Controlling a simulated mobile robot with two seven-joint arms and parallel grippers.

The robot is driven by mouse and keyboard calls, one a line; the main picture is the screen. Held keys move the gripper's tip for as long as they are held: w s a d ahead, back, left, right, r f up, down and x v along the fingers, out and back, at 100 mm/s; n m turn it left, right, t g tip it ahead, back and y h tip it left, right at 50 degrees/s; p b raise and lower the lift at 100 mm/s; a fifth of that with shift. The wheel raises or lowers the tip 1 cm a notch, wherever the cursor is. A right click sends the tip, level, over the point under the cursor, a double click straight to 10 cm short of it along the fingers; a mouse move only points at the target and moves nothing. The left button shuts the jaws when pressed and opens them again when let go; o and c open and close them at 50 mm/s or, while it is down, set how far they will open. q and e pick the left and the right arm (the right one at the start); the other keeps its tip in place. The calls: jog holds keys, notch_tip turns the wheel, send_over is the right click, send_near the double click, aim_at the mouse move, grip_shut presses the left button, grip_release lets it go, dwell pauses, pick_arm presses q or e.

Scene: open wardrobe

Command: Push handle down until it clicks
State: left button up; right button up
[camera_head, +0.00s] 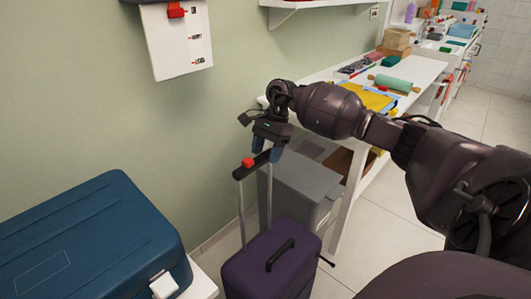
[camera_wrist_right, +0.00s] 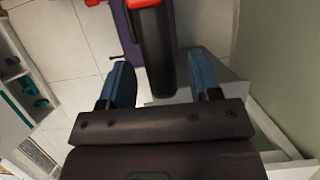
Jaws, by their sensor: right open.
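A purple suitcase (camera_head: 270,262) stands upright on the floor, with its telescopic handle raised on two grey rods. The black handle grip (camera_head: 252,166) has a red button (camera_head: 248,162) on top. My right gripper (camera_head: 266,150) is open at the right end of the grip. In the right wrist view, the black grip (camera_wrist_right: 155,50) shows between the two blue fingers of my right gripper (camera_wrist_right: 160,65), with a gap on each side. The red button (camera_wrist_right: 140,3) is at the top edge there, and part of the suitcase (camera_wrist_right: 181,22) shows behind. My left gripper is not in view.
A blue case (camera_head: 90,240) lies on a white surface at the left. A grey bin (camera_head: 296,188) stands behind the suitcase, near a white table (camera_head: 420,76) with a green rolling pin (camera_head: 393,84). The green wall is close behind. Tiled floor is open at the right.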

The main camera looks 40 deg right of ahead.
jog(key=shift+a+f, duration=0.15)
jog(key=shift+f, duration=0.1)
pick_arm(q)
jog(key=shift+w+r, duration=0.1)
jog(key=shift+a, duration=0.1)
pick_arm(e)
jog(key=shift+c, duration=0.4)
